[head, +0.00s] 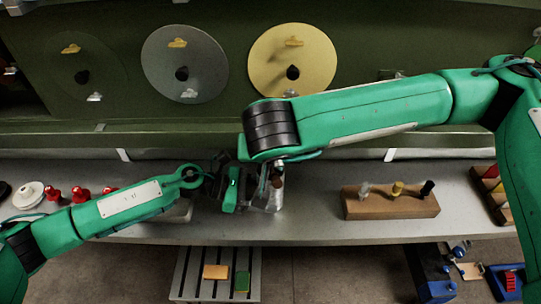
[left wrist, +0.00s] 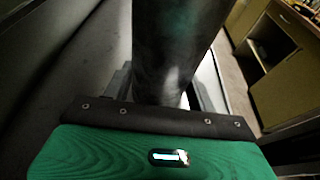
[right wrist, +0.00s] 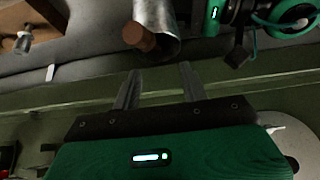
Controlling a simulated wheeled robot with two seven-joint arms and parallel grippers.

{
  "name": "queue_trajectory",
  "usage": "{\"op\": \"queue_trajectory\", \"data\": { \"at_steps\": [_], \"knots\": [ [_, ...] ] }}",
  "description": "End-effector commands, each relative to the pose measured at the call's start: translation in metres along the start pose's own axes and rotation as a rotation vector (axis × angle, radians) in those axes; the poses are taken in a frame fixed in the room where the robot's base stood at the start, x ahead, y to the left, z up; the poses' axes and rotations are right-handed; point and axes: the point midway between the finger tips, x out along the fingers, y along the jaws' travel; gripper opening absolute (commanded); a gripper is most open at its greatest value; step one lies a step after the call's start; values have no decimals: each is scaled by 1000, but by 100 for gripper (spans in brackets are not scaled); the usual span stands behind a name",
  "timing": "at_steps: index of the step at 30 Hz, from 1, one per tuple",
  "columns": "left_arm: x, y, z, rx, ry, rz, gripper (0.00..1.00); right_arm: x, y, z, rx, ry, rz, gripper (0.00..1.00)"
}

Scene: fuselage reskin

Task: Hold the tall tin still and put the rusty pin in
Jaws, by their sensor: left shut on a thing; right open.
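The tall tin (head: 274,200) is a grey metal cylinder standing at the shelf's front edge. In the left wrist view the tin (left wrist: 175,50) fills the space between the fingers. My left gripper (head: 258,190) is shut on it from the left. The rusty pin (right wrist: 138,36) is brown and shows at the tin's mouth (right wrist: 160,14) in the right wrist view, tilted, with its end sticking out. How deep it sits is hidden. The pin's brown end (head: 277,181) also shows in the head view. My right gripper (right wrist: 158,84) is open and empty, a little apart from the pin.
A wooden block (head: 390,207) with white, yellow and black pegs stands right of the tin. Several red items (head: 80,193) and a white round part (head: 28,195) lie at the left. A green wall with discs (head: 293,60) rises behind. A slatted stand (head: 215,275) is below.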

Motion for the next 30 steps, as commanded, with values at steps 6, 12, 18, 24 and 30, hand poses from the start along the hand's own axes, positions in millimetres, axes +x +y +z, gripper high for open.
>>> {"op": "queue_trajectory", "data": {
  "at_steps": [6, 12, 18, 24, 30],
  "knots": [
    [0, 0, -1, -1, 1, 1, 45, -6, 0, -4, 1, 1, 0, 44],
    [0, 0, -1, -1, 1, 1, 45, -20, 0, -13, 2, 2, -1, 44],
    [0, 0, -1, -1, 1, 1, 45, -33, 0, -22, 1, 2, 0, 44],
    [0, 0, -1, -1, 1, 1, 45, -47, 0, -30, 1, 2, -1, 44],
    [0, 0, -1, -1, 1, 1, 45, -60, 0, -39, 1, 2, 0, 44]
  ]
}}
